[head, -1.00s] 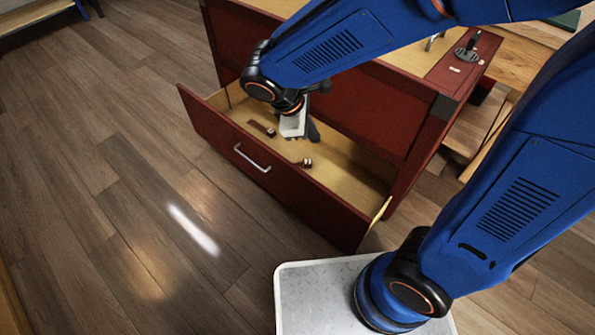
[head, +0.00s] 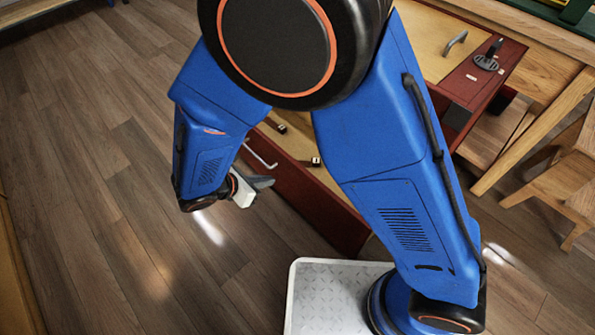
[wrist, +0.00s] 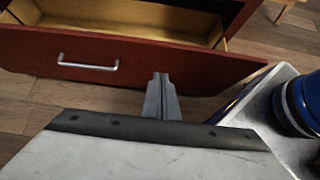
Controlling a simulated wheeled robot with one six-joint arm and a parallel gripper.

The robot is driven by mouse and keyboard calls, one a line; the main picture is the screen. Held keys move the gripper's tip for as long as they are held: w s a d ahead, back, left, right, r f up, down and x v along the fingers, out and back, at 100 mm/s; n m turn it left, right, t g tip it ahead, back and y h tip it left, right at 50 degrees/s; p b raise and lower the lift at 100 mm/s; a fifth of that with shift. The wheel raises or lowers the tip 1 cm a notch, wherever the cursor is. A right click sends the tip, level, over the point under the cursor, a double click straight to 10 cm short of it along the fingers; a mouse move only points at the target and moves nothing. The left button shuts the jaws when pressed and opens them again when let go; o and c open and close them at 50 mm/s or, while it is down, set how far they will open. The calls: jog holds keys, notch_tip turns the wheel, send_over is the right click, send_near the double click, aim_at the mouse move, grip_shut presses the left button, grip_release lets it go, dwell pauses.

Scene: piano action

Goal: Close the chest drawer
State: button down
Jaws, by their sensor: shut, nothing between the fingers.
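The chest (head: 478,88) is dark red with a light wood top. Its low drawer stands pulled out; the red drawer front (head: 305,200) shows in the head view, partly hidden behind my arm. In the wrist view the drawer front (wrist: 190,68) spans the upper part, with a metal bar handle (wrist: 88,66) at left and the open, pale wood inside behind it. My gripper (head: 268,182) is shut and empty, outside the drawer in front of its face. In the wrist view its closed fingers (wrist: 161,80) point at the front, right of the handle; contact cannot be told.
Small brown items (head: 315,162) lie inside the drawer. A wooden workbench (head: 560,75) and a stool (head: 560,180) stand at right. My base plate is below the drawer's right end. The wood floor (head: 100,220) at left is clear.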

send_near(300, 171)
notch_tip(300, 171, down, 3)
jog(key=shift+w+d+f, duration=0.25)
jog(key=shift+w+d, duration=0.4)
jog(key=shift+w, duration=0.1)
jog(key=shift+w+d+f, duration=0.25)
jog(key=shift+w+d, duration=0.4)
jog(key=shift+w, duration=0.1)
